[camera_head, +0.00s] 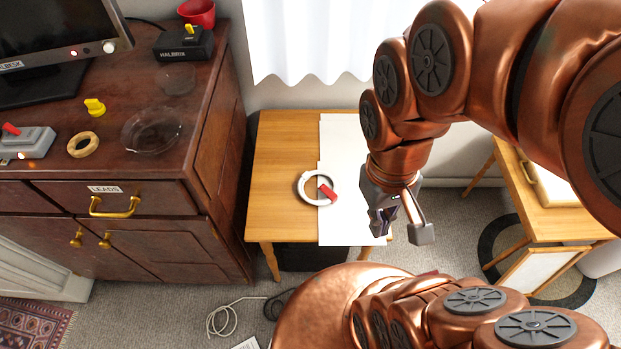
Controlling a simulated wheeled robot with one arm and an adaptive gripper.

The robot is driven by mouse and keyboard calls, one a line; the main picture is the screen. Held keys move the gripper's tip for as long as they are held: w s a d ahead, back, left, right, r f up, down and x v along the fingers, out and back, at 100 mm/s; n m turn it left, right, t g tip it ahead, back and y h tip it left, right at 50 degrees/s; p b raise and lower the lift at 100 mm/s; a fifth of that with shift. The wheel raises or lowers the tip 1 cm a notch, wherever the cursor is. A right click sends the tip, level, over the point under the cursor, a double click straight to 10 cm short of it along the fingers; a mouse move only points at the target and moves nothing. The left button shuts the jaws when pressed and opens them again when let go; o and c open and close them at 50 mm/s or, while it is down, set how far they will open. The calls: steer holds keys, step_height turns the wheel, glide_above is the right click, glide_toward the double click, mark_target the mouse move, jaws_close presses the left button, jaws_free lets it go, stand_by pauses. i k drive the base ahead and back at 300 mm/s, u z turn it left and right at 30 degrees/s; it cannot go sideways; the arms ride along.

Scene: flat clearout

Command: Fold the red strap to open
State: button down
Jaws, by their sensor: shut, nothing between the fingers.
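A red strap (328,192) shows as a short red piece at the right side of a white ring (303,182). The ring lies flat on the small wooden table (275,140), partly over a white sheet (340,140). I cannot tell how the strap is fastened to the ring. My gripper (400,230) is to the right of the strap, apart from it, over the right side of the table. It is shut with nothing in it. My arm hides part of the sheet and the table's right side.
A dark wooden cabinet (215,150) stands at the left, bearing a glass dish (152,130), a wooden ring (83,144), a yellow knob (95,107) and a grey switch box (28,142). Another wooden table (560,215) stands at the right. A pale cable (222,318) lies on the carpet.

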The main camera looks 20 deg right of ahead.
mark_target(327, 191)
steer(key=z, duration=0.25)
steer(key=k, duration=0.65)
steer(key=z, duration=0.6)
steer(key=k, duration=0.55)
steer(key=u, duration=1.05)
steer(key=i, duration=1)
steer(key=u, duration=0.55)
